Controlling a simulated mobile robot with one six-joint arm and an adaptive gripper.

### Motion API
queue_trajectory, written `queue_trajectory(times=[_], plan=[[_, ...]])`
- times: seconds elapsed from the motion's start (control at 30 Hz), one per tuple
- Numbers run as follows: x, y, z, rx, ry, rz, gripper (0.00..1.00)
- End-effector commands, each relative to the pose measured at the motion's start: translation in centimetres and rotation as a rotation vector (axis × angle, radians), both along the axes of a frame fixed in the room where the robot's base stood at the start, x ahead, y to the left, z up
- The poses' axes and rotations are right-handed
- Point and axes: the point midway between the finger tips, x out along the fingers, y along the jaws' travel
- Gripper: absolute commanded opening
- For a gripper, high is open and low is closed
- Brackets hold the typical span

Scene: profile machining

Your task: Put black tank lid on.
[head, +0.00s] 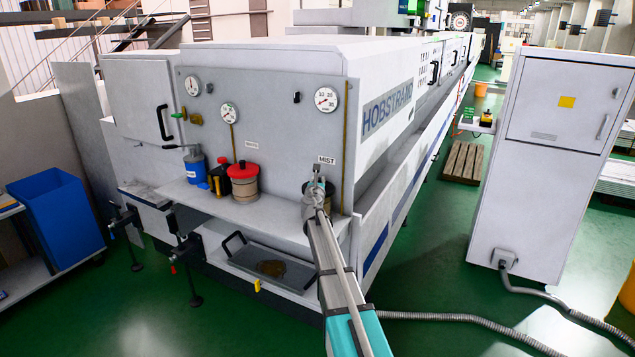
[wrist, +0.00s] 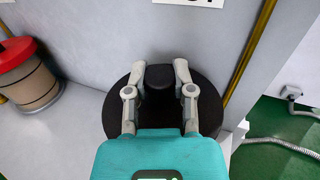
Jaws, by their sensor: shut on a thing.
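The black tank lid (wrist: 208,108) is a round dark disc with a raised knob (wrist: 160,77) in the wrist view. My gripper (wrist: 160,72) has one finger on each side of the knob and is shut on it. In the head view my gripper (head: 317,180) is at the right end of the machine's shelf, just below the MIST label. A dark round tank (head: 308,207) shows there, partly behind my arm. The lid hides most of what is under it in the wrist view. I cannot tell whether it sits flush on the tank.
A tank with a red lid (head: 243,181) stands left on the shelf (head: 215,207), beside a black-and-yellow can (head: 219,178) and a blue container (head: 196,167). A brass pipe (head: 345,150) runs up the panel close to the right of my gripper. The panel is close behind.

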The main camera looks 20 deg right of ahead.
Motion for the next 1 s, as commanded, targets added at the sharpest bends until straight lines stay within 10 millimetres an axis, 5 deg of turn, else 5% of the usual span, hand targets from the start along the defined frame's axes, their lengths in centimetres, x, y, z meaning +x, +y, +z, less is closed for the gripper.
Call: queue_trajectory(times=[0.4,0.43,0.63,1.0], plan=[[0.01,0.06,0.00,0.000,0.000,0.000,0.00],[0.01,0.06,0.00,0.000,0.000,0.000,0.34],[0.02,0.07,0.00,0.000,0.000,0.001,0.71],[-0.01,0.11,0.00,0.000,0.000,0.001,0.72]])
